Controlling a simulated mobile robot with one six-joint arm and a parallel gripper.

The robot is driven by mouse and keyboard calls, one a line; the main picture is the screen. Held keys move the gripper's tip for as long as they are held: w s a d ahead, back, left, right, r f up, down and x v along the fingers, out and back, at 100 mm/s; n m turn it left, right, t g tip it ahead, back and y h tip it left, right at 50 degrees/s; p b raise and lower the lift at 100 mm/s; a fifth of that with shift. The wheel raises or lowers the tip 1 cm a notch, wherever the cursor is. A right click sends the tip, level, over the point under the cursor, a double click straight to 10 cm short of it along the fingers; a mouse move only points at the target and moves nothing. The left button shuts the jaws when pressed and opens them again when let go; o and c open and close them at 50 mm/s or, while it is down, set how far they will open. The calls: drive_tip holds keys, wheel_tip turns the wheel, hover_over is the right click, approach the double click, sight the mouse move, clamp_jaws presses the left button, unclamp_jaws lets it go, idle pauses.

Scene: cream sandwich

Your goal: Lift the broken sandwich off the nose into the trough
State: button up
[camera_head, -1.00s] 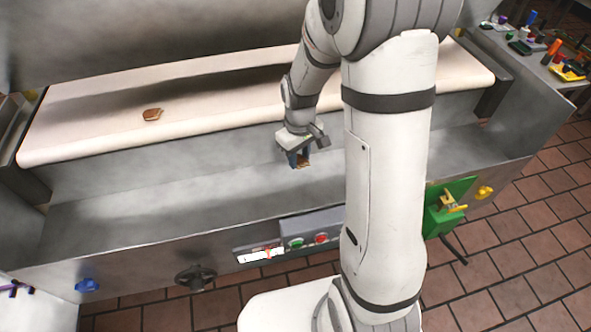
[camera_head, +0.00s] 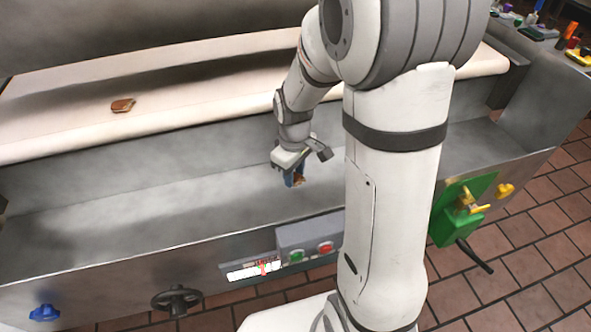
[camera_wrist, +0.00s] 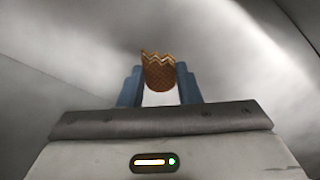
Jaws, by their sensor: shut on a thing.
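My gripper (camera_head: 294,177) is over the grey metal trough (camera_head: 130,215), below the front edge of the belt. It is shut on a brown piece of sandwich (camera_wrist: 159,73) with a jagged broken edge, held between the two blue fingers in the wrist view. In the head view only a small brown part of this piece shows by the fingertips. Another brown sandwich piece (camera_head: 123,105) lies on the cream belt (camera_head: 200,85), left of my gripper and near its rounded nose. I cannot tell whether the held piece touches the trough floor.
The trough's front wall carries a box with green and red buttons (camera_head: 311,250), a black handwheel (camera_head: 177,299) and a blue knob (camera_head: 44,312). A green box with a yellow handle (camera_head: 466,208) is at right. Coloured items (camera_head: 535,28) lie top right.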

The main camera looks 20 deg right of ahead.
wheel_tip(320, 180, down, 2)
drive_tip(key=shift+b, duration=0.45)
drive_tip(key=o, duration=1)
drive_tip(key=shift+r, duration=0.1)
wheel_tip(320, 180, up, 8)
drive_tip(key=shift+f+p, duration=0.15)
drive_tip(key=shift+p, duration=0.9)
